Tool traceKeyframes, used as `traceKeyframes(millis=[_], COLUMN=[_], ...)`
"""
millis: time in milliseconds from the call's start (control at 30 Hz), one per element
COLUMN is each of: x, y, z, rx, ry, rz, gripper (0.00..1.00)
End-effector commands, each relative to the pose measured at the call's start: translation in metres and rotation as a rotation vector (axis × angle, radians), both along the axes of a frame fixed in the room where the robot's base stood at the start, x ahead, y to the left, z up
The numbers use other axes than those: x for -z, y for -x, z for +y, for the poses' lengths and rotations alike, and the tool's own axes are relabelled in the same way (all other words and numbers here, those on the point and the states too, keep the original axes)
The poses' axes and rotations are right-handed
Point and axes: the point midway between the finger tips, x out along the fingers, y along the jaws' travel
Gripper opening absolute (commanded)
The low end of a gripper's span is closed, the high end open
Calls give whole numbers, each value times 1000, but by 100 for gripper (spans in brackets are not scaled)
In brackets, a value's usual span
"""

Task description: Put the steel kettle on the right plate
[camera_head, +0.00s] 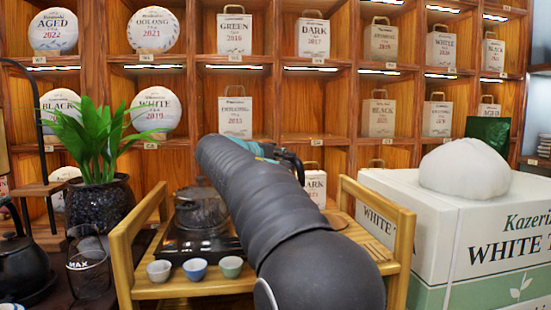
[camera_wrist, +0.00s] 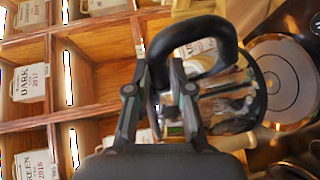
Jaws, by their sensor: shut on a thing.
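In the wrist view, my gripper (camera_wrist: 164,78) is shut on the black handle (camera_wrist: 222,32) of the steel kettle (camera_wrist: 232,108). The kettle's shiny body mirrors its surroundings. A round grey plate with concentric rings (camera_wrist: 287,80) lies just beyond the kettle, partly covered by it. I cannot tell the height of the kettle above the surface. In the head view, my arm hides the kettle and most of the gripper. A black cooker (camera_head: 178,246) with a dark pot (camera_head: 200,208) on it stands on the wooden stand, left of my arm.
Several small cups (camera_head: 196,268) line the wooden stand's (camera_head: 125,268) front. A black kettle (camera_head: 22,265), glass pitcher (camera_head: 88,265) and potted plant (camera_head: 98,205) stand left. A large tea box (camera_head: 432,225) with a white wrapped cake (camera_head: 465,168) is right. Shelves (camera_head: 270,105) stand behind.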

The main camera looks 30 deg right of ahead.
Motion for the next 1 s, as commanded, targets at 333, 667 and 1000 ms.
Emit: traceKeyframes(millis=[333,667,1000], x=[7,34,54], y=[1,1,1], z=[1,0,0], rx=[-1,0,0], ry=[2,3,2], rz=[-5,-4,-5], gripper=[0,0,0])
